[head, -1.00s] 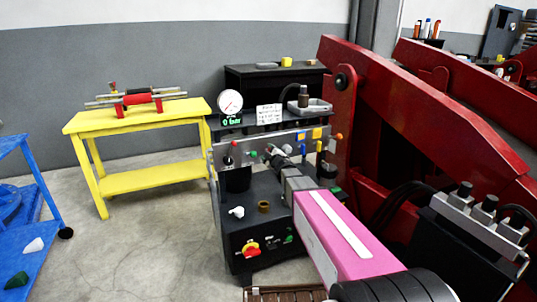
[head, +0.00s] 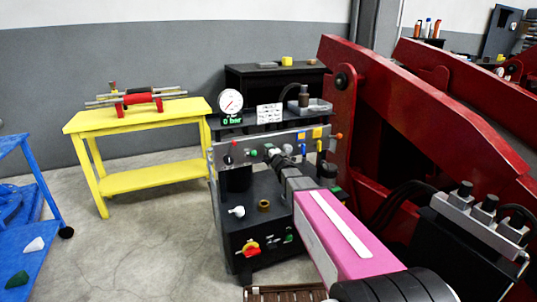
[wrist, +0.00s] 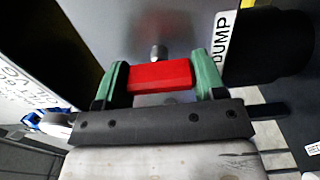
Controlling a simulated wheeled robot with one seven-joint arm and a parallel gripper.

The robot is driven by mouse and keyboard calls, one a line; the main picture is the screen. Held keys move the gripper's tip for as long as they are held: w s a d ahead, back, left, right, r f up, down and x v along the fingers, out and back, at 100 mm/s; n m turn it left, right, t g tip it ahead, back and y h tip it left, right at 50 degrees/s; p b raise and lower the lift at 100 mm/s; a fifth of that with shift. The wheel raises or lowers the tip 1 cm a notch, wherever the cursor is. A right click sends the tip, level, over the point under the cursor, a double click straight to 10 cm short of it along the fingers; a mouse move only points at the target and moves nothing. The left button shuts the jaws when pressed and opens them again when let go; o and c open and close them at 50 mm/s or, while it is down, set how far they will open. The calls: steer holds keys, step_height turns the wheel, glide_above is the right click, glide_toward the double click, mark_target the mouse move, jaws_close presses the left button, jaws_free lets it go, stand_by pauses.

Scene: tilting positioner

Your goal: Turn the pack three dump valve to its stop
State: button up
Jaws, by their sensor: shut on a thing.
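My gripper (wrist: 160,76) has two green fingers, one on each side of a red bar-shaped handle (wrist: 161,75), and is shut on it. A short metal stub (wrist: 158,52) stands just beyond the handle. A white label (wrist: 226,44) beside the right finger reads PUMP or DUMP; its first letter is unclear. In the head view my gripper reaches the grey valve panel (head: 225,158) on the black stand, and my wrist hides the held handle there. Which pack's valve this is cannot be read.
A round gauge (head: 230,102) with a green "0 bar" readout stands above the panel. A red and yellow knob (head: 248,249) is low on the stand. Red machine arms (head: 430,110) rise close on the right. A yellow table (head: 140,179) stands left, with open floor before it.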

stand_by(0.3)
steer(key=o, duration=0.9)
steer(key=shift+s, duration=0.1)
steer(key=v, duration=1)
steer(key=shift+s+d, duration=0.15)
steer(key=shift+s, duration=0.2)
